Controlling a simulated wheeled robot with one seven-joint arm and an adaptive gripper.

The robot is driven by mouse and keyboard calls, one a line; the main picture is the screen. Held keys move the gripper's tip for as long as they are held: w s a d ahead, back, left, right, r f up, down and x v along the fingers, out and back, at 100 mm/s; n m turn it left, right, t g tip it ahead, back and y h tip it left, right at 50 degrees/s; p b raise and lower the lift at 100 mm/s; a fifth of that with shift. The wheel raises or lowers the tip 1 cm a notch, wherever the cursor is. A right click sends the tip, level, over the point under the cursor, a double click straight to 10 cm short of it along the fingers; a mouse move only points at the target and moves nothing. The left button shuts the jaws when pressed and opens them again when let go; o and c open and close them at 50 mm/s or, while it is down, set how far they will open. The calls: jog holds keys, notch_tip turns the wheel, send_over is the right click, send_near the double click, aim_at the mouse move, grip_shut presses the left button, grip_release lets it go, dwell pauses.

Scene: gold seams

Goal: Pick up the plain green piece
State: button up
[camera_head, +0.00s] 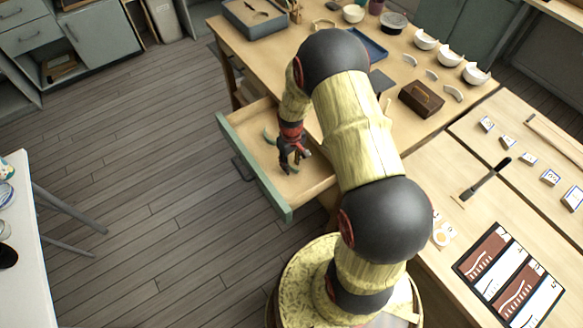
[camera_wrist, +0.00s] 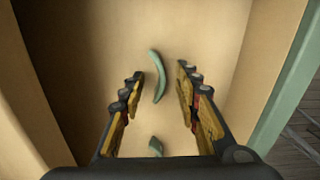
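A curved, plain-looking green piece (camera_wrist: 157,77) lies on the floor of the pulled-out drawer (camera_head: 247,135). In the wrist view it lies between my fingertips, with a gap on both sides. A second, smaller-looking green piece (camera_wrist: 155,146) lies nearer the palm, partly hidden by my gripper's body. In the head view, one green piece (camera_head: 268,134) shows to the upper left of my gripper. My gripper (camera_head: 291,168) points down into the drawer; in the wrist view my gripper (camera_wrist: 160,74) is open and empty. Whether either piece carries a seam is too small to tell.
The drawer's green front (camera_head: 255,172) and wooden side walls stand around my gripper. The workbench (camera_head: 262,50) above holds white bowls (camera_head: 450,56), a brown box (camera_head: 421,98) and a blue tray (camera_head: 370,44). Open floor (camera_head: 130,190) lies to the left.

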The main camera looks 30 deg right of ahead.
jog(key=shift+c, duration=0.8)
grip_shut()
jog(key=shift+r, duration=0.1)
